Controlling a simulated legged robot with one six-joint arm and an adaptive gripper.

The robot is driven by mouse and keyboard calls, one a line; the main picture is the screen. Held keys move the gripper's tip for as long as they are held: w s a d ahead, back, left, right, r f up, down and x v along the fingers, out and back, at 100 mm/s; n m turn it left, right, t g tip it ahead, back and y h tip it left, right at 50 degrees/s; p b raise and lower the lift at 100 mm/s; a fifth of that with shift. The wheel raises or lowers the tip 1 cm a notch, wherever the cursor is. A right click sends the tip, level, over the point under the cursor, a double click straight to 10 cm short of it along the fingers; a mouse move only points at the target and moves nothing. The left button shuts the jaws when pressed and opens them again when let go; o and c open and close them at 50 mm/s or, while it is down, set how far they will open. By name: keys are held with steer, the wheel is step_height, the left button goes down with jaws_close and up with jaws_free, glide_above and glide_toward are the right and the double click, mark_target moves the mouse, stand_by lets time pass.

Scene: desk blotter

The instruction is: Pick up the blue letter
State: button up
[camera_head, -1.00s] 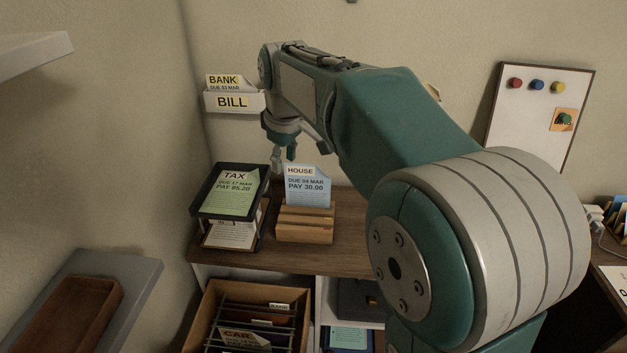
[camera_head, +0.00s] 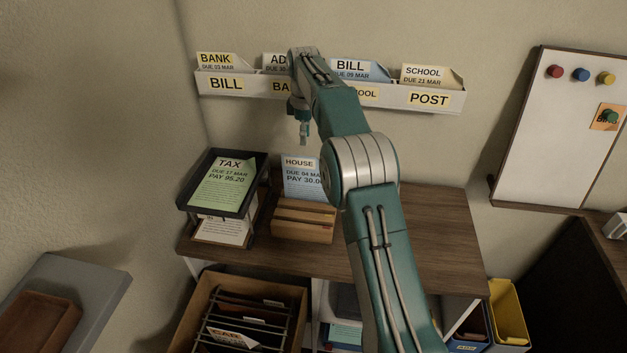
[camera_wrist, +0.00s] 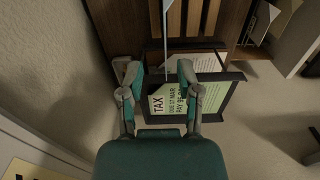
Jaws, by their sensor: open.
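A light blue letter marked HOUSE (camera_head: 303,180) stands upright in a wooden holder (camera_head: 302,222) on the brown shelf top. My arm partly covers its right side. Another pale blue letter, marked BILL (camera_head: 361,70), stands in the white wall rack (camera_head: 440,99). My gripper (camera_head: 304,140) is open and empty, pointing down above and slightly behind or over the HOUSE letter; the exact depth is unclear. In the wrist view the open fingers (camera_wrist: 160,72) spread over the black tray, with a thin pale upright edge between them farther up, perhaps the HOUSE letter.
A black two-level tray (camera_head: 248,196) with a green TAX letter (camera_head: 222,185) stands left of the holder. A cardboard box (camera_head: 296,297) of files sits below. The shelf top (camera_head: 440,235) is clear at right. A whiteboard (camera_head: 560,120) hangs at right.

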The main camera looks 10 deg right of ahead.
glide_above(304, 166)
steer(key=f, duration=0.5)
steer(key=shift+w+a+f, duration=0.2)
steer(key=shift+a, duration=0.15)
steer(key=f, duration=0.2)
steer(key=d+f, duration=0.1)
steer(key=f, duration=0.2)
steer(key=shift+f, duration=0.15)
steer(key=shift+a, duration=0.25)
steer(key=shift+c, duration=0.3)
steer(key=shift+a, duration=0.1)
steer(key=c, duration=0.4)
jaws_close()
steer(key=shift+d, duration=0.2)
